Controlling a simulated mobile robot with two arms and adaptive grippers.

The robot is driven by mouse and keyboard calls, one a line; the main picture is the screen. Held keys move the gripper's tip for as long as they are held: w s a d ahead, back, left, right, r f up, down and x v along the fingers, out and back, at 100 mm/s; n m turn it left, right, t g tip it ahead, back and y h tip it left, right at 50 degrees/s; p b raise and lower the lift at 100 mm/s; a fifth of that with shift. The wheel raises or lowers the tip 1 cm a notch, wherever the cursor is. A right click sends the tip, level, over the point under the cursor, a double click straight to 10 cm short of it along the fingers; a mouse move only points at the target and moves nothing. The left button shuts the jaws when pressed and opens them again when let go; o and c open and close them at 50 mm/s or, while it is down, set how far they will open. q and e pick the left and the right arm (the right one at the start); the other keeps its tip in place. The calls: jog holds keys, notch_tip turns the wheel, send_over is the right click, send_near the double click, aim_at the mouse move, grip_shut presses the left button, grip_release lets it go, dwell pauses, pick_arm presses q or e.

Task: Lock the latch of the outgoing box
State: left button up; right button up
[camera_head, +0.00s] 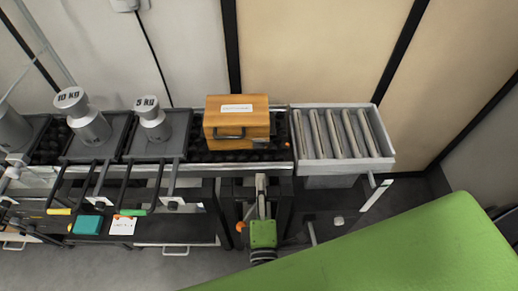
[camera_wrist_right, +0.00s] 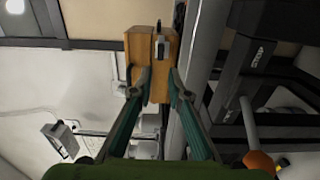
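The wooden outgoing box (camera_head: 238,103) sits on the roller conveyor, with a white label on top and a dark handle (camera_head: 229,134) on its front. The right wrist view shows the box (camera_wrist_right: 139,48) beyond my fingertips, with a small metal fitting (camera_wrist_right: 160,47) on it. I cannot tell whether this is the latch or how it is set. My right gripper (camera_head: 260,186) is below and in front of the box, in front of the conveyor. In the wrist view its fingers (camera_wrist_right: 160,78) are apart and appear empty.
A grey roller tray (camera_head: 343,107) adjoins the conveyor on the right. Scales with 10 kg (camera_head: 90,125) and 5 kg (camera_head: 154,122) weights stand left of the box. An orange knob (camera_head: 240,227) is close to my right gripper; an orange knob also shows in the wrist view (camera_wrist_right: 258,161).

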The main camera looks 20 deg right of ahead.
aim_at(259, 149)
jog(key=x, duration=0.6)
jog(key=shift+w+d, duration=0.1)
jog(key=x, duration=0.4)
jog(key=shift+w, duration=0.1)
jog(key=shift+w+d+f, duration=0.1)
jog(key=shift+w, duration=0.1)
pick_arm(q)
jog(key=shift+s+r, duration=0.1)
jog(key=shift+r, duration=0.1)
pick_arm(e)
grip_shut()
